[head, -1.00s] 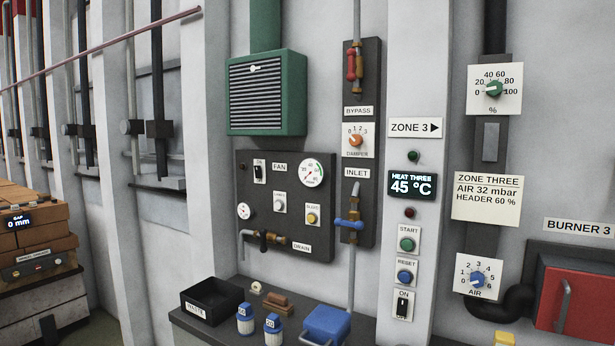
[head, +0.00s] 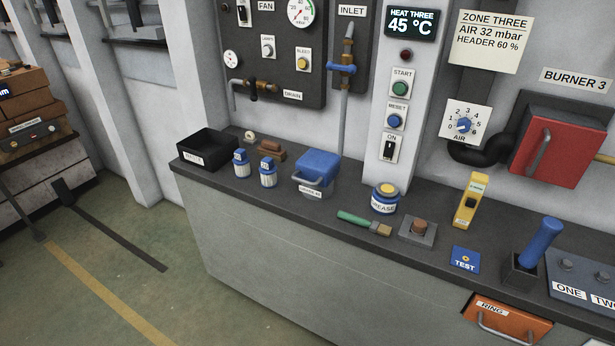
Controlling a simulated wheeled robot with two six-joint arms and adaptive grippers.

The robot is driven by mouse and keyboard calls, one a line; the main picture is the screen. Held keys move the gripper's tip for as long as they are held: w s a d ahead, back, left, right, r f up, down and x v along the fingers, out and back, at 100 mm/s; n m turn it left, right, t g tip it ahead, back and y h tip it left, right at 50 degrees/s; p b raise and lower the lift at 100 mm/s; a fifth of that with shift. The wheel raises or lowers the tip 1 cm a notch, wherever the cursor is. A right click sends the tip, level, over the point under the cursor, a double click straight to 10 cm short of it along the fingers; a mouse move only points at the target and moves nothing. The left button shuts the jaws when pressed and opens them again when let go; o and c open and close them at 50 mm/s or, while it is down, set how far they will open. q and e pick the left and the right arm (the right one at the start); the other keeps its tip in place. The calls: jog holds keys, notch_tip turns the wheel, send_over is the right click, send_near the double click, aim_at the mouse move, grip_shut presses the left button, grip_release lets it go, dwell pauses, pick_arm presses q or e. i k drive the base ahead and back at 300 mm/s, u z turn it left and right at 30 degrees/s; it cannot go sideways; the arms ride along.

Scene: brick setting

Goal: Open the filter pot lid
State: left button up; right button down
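The filter pot appears to be the grey box-shaped pot (head: 310,187) on the dark worktop, below the inlet pipe. Its blue lid (head: 321,163) sits on top and looks shut. A light bar handle crosses its front above a small white label, too small to read surely. Neither of my grippers is in the head view.
The dark worktop (head: 350,205) also bears a black tray (head: 205,148), blue-white bottles (head: 267,173), a grease tin (head: 385,197), a green-handled brush (head: 364,223) and a yellow device (head: 468,203). The inlet pipe (head: 344,118) comes down behind the pot. Open floor lies at left.

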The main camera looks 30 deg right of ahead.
aim_at(316, 167)
jog(key=z, duration=1.05)
